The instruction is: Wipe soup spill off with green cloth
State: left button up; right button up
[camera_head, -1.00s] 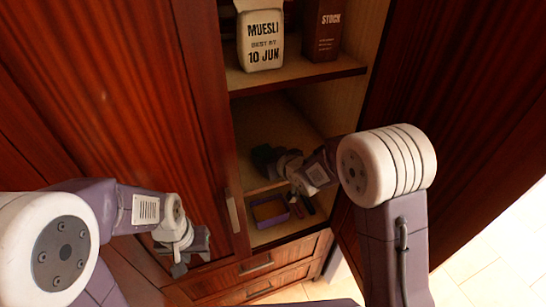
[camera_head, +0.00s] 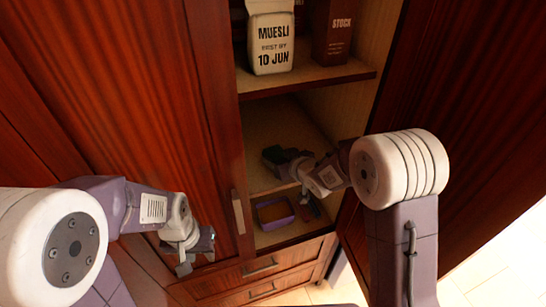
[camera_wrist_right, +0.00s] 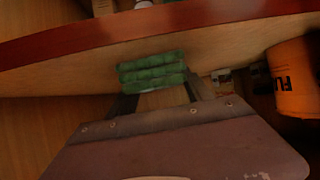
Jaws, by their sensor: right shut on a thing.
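My right gripper (camera_head: 276,157) reaches into the open cupboard compartment, over the middle shelf. In the right wrist view the green cloth (camera_wrist_right: 152,72) is a folded, layered bundle at the tips of my right gripper (camera_wrist_right: 160,84), which is shut on it. The cloth is close to a wooden shelf board with a red-brown edge; I cannot tell whether it touches. In the head view the cloth is too dark to make out. My left gripper (camera_head: 190,252) hangs in front of the left cupboard door; its jaw state is unclear. I cannot make out any soup spill.
A muesli bag (camera_head: 271,40) and a stock box (camera_head: 333,32) stand on the upper shelf (camera_head: 310,78). A purple tray (camera_head: 293,217) sits low in the cupboard. An orange container (camera_wrist_right: 295,78) is at right in the wrist view. The right door (camera_head: 455,110) stands open.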

jog(key=shift+w+d+p, duration=0.2)
jog(key=shift+d+p, duration=0.15)
jog(key=shift+d, duration=0.2)
jog(key=shift+w+d+p, duration=0.15)
jog(key=shift+d+p, duration=0.15)
jog(key=shift+d, duration=0.2)
jog(key=shift+w+d+f, duration=0.15)
jog(key=shift+d, duration=0.45)
jog(key=shift+w+d+p, duration=0.1)
jog(key=shift+d+p, duration=0.25)
jog(key=shift+p, duration=0.15)
jog(key=shift+w+d+r+p, duration=0.15)
jog(key=shift+d+p, duration=0.1)
jog(key=shift+d, duration=0.2)
jog(key=shift+w+d+r+p, duration=0.15)
jog(key=shift+d+p, duration=0.1)
jog(key=shift+d, duration=0.15)
jog(key=shift+w+d+f, duration=0.15)
jog(key=shift+d+f, duration=0.1)
jog(key=shift+d, duration=0.2)
jog(key=shift+w+d+r+p, duration=0.15)
jog(key=shift+d+p, duration=0.4)
jog(key=shift+w+d+p, duration=0.3)
jog(key=shift+d+p, duration=0.1)
jog(key=shift+d, duration=0.4)
jog(key=shift+w+d, duration=0.1)
jog(key=shift+d, duration=0.2)
